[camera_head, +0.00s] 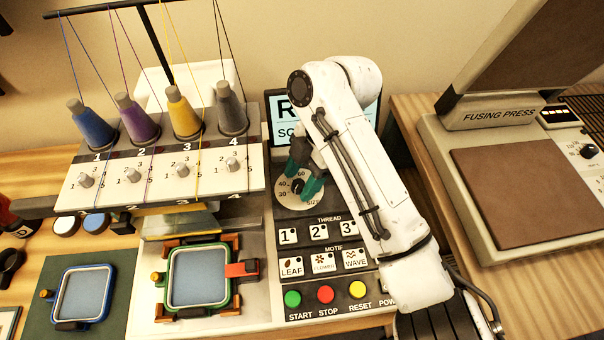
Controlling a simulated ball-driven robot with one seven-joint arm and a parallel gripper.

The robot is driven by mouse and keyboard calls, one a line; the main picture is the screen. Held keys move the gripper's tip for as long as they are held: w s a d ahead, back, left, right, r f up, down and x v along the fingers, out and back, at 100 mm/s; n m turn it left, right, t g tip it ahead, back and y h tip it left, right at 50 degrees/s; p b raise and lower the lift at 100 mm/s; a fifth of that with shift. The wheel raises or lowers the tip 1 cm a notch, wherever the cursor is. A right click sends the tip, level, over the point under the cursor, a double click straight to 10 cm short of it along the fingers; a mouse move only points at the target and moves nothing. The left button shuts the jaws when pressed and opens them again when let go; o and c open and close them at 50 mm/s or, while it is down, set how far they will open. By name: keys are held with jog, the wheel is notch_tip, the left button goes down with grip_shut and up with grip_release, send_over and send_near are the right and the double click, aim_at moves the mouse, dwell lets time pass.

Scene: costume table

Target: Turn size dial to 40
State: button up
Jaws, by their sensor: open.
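The size dial (291,194) sits near the top of the control panel. It has a pale round scale with 30, 40 and 60 readable, and a dark knob at its centre. My gripper (301,189) is over the dial, its teal fingertips apart on either side of the knob. Whether the fingers touch the knob cannot be told. My gripper and arm hide the right part of the scale. The number that the knob points to is too small to tell.
Below the dial are thread buttons (319,232), motif buttons (323,263) and coloured start, stop and reset buttons (325,294). Left stand several thread cones (184,117) and a hooped frame (199,277). A display (281,119) is behind my arm. A fusing press (520,190) stands right.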

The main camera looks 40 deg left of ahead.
jog(key=c, duration=1)
jog(key=shift+r+m+p, duration=0.1)
jog(key=shift+m+p, duration=0.2)
jog(key=shift+p, duration=0.1)
jog(key=m+p, duration=0.1)
jog(key=m+y+p, duration=0.1)
jog(key=shift+s+d+r+m+p, duration=0.1)
jog(key=shift+r+m+p, duration=0.05)
jog(key=shift+m+p, duration=0.2)
jog(key=m+p, duration=0.2)
jog(key=m+t+y+p, duration=0.1)
jog(key=m+p, duration=0.1)
jog(key=shift+s+d+m+t, duration=0.1)
jog(key=shift+m+t, duration=0.15)
jog(key=shift+t, duration=0.05)
jog(key=m+t+p, duration=0.1)
jog(key=m, duration=0.1)
jog(key=m+y+p, duration=0.1)
jog(key=m+p, duration=0.1)
jog(key=shift+s+t, duration=0.15)
jog(key=shift+t, duration=0.25)
jog(key=shift+m+t+p, duration=0.6)
jog(key=shift+m+p, duration=0.7)
jog(key=shift+m, duration=0.6)
jog(key=shift+f, duration=0.2)
